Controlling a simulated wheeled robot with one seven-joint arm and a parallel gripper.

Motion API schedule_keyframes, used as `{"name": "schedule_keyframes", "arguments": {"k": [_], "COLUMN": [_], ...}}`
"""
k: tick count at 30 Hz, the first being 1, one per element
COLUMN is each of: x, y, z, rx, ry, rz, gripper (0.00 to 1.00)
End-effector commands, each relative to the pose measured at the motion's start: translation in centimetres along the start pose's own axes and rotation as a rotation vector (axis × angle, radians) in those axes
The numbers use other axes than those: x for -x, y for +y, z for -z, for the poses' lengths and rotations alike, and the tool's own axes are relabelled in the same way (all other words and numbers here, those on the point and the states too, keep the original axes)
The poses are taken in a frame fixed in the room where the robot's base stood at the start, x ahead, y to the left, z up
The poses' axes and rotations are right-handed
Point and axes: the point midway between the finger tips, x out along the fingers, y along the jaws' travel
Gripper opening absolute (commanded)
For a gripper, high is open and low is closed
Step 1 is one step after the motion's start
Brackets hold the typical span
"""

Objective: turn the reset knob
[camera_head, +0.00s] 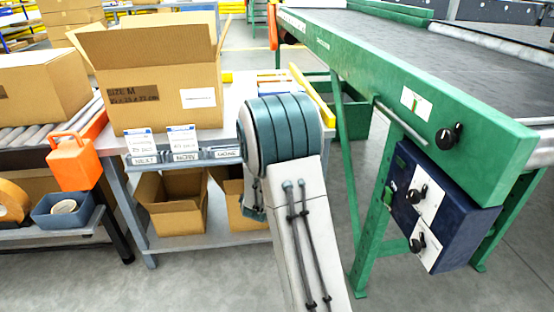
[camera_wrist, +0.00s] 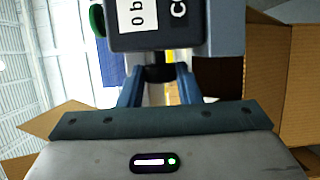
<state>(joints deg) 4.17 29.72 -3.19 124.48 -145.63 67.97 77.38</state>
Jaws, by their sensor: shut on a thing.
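A green machine frame (camera_head: 510,140) at the right carries a black knob (camera_head: 450,136). A navy control box (camera_head: 460,210) below it carries an upper black knob (camera_head: 418,193) and a lower black knob (camera_head: 417,243), each on a white plate. I cannot read which is the reset knob. My gripper (camera_wrist: 159,76) shows in the wrist view, its blue fingers shut on a dark part under a black labelled object (camera_wrist: 155,22). The label is cut off and I cannot tell what the object is. In the head view my arm hides my gripper, away from these knobs.
A bench (camera_head: 245,88) at the centre left bears a large open carton (camera_head: 150,75), with smaller cartons (camera_head: 172,200) on its lower shelf. An orange can-like thing (camera_head: 72,163) and a blue bin (camera_head: 62,210) are at the far left.

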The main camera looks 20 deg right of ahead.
Motion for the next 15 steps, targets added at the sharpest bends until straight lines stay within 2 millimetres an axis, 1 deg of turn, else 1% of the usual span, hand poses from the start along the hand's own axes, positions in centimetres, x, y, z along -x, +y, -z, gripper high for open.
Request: {"name": "schedule_keyframes", "arguments": {"k": [11, 12, 13, 15], "x": [-0.01, -0.01, -0.01, -0.01], "y": [-0.11, -0.11, -0.11, -0.10], "z": [-0.18, -0.19, -0.18, -0.15], "rx": [-0.001, -0.001, -0.001, -0.001], "ry": [-0.004, -0.005, -0.004, -0.004], "rz": [-0.002, -0.002, -0.002, -0.002], "gripper": [0.08, 0.36, 0.39, 0.39]}}
